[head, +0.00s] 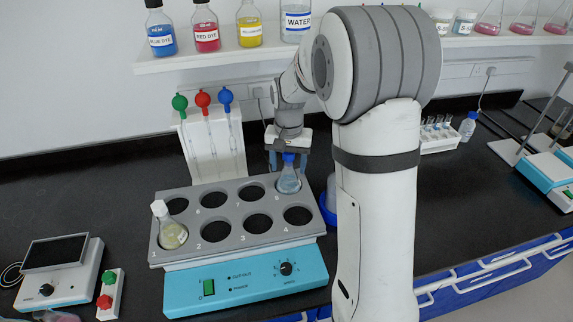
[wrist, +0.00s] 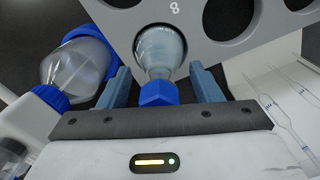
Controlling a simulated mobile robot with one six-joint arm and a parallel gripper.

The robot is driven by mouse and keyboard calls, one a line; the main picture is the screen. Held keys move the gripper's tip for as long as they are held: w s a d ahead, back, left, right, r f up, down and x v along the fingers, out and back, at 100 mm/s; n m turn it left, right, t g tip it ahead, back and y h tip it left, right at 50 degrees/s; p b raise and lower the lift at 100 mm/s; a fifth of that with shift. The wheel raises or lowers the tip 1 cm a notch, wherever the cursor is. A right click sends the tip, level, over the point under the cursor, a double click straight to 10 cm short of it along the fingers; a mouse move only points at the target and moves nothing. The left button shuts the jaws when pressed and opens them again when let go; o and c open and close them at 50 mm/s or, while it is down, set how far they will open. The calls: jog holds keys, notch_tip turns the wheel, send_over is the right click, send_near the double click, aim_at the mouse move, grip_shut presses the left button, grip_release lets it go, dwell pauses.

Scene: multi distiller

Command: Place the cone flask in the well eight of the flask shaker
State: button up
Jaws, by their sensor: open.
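The cone flask (head: 288,179) with a blue cap stands in the back-right well of the flask shaker (head: 240,228). In the wrist view the same flask (wrist: 160,55) sits within the round hole by the printed 8. My gripper (head: 289,158) is just behind and above this flask. In the wrist view my gripper (wrist: 158,80) has its two fingers apart, one on each side of the blue cap, with gaps showing. The flask's lower part is hidden inside the well.
A white-capped flask (head: 171,228) stands in the front-left well; the other wells look empty. A blue-capped vessel (wrist: 78,70) is close beside my left finger in the wrist view. A pipette stand (head: 212,143) is behind the shaker, and a bottle shelf (head: 240,55) is above.

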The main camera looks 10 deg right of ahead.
notch_tip(320, 180, up, 11)
jog(key=shift+f+b, duration=0.2)
jog(key=shift+b, duration=0.35)
jog(key=shift+r, duration=0.3)
jog(key=shift+s+r, duration=0.2)
jog(key=shift+s, duration=0.1)
jog(key=s+f+n+t, duration=0.3)
jog(key=s+n, duration=0.1)
jog(key=s, duration=1.9)
jog(key=shift+s+a+n, duration=0.2)
jog(key=shift+s+n, duration=0.1)
jog(key=shift+c, duration=0.5)
